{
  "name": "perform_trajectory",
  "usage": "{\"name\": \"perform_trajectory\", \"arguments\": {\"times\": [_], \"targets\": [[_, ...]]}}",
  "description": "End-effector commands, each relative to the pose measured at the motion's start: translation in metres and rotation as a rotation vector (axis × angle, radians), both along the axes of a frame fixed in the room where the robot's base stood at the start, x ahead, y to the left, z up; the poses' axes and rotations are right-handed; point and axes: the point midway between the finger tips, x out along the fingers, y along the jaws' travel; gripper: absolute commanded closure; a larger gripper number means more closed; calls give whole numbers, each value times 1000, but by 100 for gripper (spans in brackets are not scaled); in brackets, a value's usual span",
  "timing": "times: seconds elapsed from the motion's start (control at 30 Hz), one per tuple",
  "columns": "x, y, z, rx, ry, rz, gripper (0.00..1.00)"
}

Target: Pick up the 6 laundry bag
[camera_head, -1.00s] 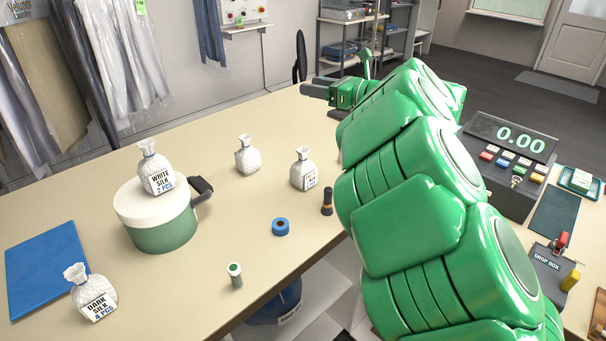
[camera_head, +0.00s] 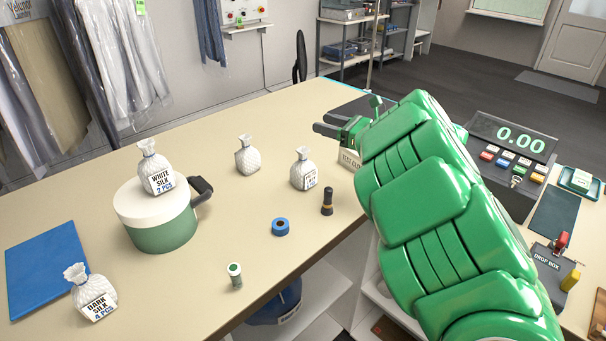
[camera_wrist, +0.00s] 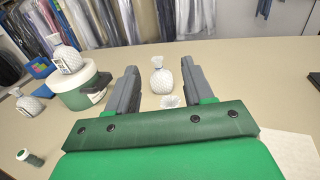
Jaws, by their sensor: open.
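Several white laundry bags stand on the beige table. One bag (camera_head: 304,172) has a label too small to read, and another bag (camera_head: 246,158) further back shows no label. The "WHITE SILK 2 PCS" bag (camera_head: 155,172) sits on a round green tub, and the "DARK SILK 4 PCS" bag (camera_head: 93,294) is at the front left. No 6 is readable on any bag. My gripper (camera_head: 332,125) is open above the table, behind and right of the unreadable-label bag. In the wrist view, one bag (camera_wrist: 158,80) shows beyond the fingers; a nearer bag top (camera_wrist: 172,101) is mostly hidden by my gripper.
The green tub (camera_head: 163,233) has a white lid. A blue tape roll (camera_head: 280,227), a dark cylinder (camera_head: 327,201) and a green spool (camera_head: 235,276) lie near the front edge. A blue mat (camera_head: 46,266) is at left; a register (camera_head: 510,150) is at right.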

Motion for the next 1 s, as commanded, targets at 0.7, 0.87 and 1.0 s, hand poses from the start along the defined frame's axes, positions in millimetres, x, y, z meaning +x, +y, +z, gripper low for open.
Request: {"name": "perform_trajectory", "arguments": {"times": [0.7,0.87,1.0], "targets": [[5,9,-111,1,0,1,48],[11,21,-112,2,0,3,48],[15,26,-112,1,0,0,48]]}}
